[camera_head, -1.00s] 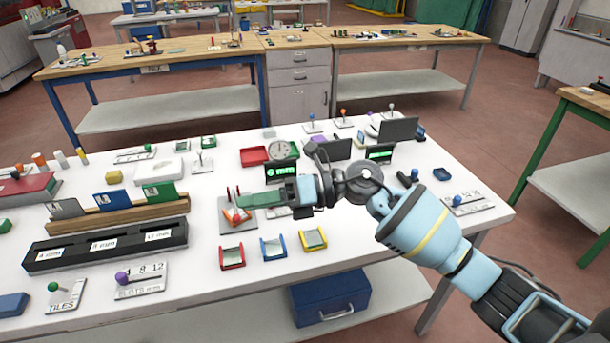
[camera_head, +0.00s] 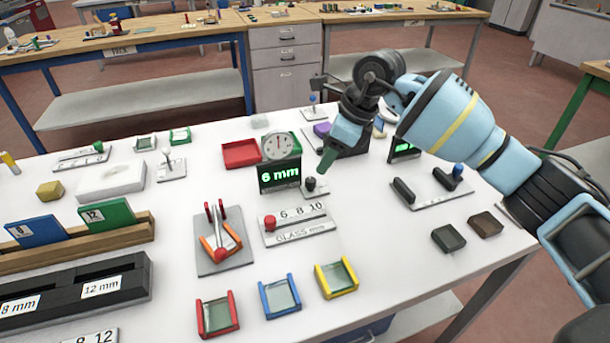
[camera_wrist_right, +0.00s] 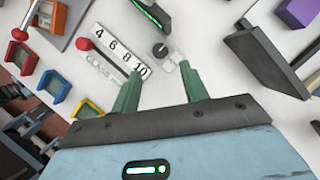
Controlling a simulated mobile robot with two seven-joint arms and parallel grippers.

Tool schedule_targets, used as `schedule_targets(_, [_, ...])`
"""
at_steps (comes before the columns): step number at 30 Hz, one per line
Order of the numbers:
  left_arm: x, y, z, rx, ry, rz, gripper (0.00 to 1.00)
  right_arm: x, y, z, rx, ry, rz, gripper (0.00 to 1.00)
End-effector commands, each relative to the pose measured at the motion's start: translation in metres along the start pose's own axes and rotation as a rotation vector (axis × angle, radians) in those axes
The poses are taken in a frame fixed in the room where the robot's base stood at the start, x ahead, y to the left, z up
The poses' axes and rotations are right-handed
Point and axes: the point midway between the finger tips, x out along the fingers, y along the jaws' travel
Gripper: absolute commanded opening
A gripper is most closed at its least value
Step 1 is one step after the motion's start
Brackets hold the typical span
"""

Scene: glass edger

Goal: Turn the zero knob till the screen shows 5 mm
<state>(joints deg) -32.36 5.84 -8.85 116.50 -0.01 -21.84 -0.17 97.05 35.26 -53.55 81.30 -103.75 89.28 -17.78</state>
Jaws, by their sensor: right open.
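The small dark zero knob (camera_head: 310,183) sits on a pale base just right of the screen (camera_head: 280,176), which reads 6 mm in green. The knob also shows in the right wrist view (camera_wrist_right: 160,50). My right gripper (camera_head: 327,160) points down just above and to the right of the knob. In the wrist view its two green fingers (camera_wrist_right: 160,71) are apart with nothing between them, and the knob shows just beyond the fingertips. I see no contact with it. My left gripper is out of view.
A glass scale with a red-knobbed slider (camera_head: 298,222) lies in front of the knob. A red-handled clamp (camera_head: 235,256) stands to its left. A round dial (camera_head: 278,147) is behind the screen, a black-handled plate (camera_head: 432,190) to the right. Coloured holders (camera_head: 217,333) line the front.

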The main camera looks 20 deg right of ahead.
Motion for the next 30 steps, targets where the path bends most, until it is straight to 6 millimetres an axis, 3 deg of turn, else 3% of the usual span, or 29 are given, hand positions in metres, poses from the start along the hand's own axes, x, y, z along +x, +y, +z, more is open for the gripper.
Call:
schedule_targets(9, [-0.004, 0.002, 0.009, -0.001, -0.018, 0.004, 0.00, 0.006, -0.001, -0.001, 0.000, 0.003, -0.002, 0.44])
schedule_targets(22, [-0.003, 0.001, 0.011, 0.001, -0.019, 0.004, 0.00, 0.064, 0.000, -0.001, 0.000, 0.003, 0.000, 0.44])
schedule_targets(30, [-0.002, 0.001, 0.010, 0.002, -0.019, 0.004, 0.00, 0.079, -0.001, -0.001, -0.001, 0.001, -0.002, 0.44])
